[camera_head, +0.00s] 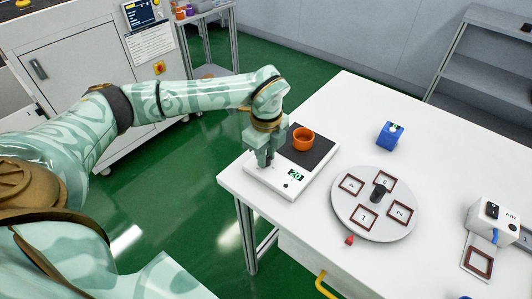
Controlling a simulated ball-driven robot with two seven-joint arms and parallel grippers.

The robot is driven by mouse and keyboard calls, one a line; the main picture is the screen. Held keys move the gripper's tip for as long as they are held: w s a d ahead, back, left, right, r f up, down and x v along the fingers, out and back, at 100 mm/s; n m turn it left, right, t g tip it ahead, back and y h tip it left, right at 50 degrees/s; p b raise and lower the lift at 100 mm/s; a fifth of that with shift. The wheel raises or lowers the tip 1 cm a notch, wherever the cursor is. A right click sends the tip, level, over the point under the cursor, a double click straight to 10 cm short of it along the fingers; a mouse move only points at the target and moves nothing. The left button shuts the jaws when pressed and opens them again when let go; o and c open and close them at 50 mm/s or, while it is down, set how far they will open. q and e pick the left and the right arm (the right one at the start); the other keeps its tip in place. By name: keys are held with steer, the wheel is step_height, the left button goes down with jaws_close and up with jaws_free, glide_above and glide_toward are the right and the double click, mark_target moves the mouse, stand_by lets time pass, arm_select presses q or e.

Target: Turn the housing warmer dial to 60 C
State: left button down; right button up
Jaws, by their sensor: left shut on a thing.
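The housing warmer (257,180) is a flat white unit at the left edge of the white table, with a dark plate (316,152). Its small display (295,175) appears to read 20 in green. My left gripper (265,162) points down at the warmer's left part. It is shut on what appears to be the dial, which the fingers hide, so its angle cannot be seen. An orange cup (303,139) stands upright on the dark plate, close to the right of the gripper. My right gripper is not in view.
A round grey turntable (376,231) with several numbered frames and a dark centre knob stands right of the warmer. A blue block (390,134) sits behind it. A small red pointer (349,240) lies at its front. A white device (493,218) is at the far right.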

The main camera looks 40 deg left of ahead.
arm_select(q)
steer(key=m+p, duration=0.3)
steer(key=shift+r, duration=0.3)
steer(key=m+p, duration=0.4)
steer(key=shift+m, duration=0.3)
steer(key=m+p, duration=0.2)
steer(key=m, duration=0.2)
steer(key=shift+f+m+p, duration=0.1)
steer(key=shift+m+p, duration=0.2)
steer(key=shift+p, duration=0.1)
steer(key=m+p, duration=0.2)
steer(key=m, duration=0.2)
steer(key=m+p, duration=0.2)
steer(key=m, duration=0.3)
steer(key=m+p, duration=0.1)
steer(key=m, duration=0.3)
steer(key=shift+f+m, duration=0.1)
steer(key=shift+m, duration=0.2)
steer(key=m, duration=0.4)
steer(key=shift+w+p, duration=0.1)
steer(key=shift+p, duration=0.3)
steer(key=m, duration=0.5)
steer(key=shift+m, duration=0.4)
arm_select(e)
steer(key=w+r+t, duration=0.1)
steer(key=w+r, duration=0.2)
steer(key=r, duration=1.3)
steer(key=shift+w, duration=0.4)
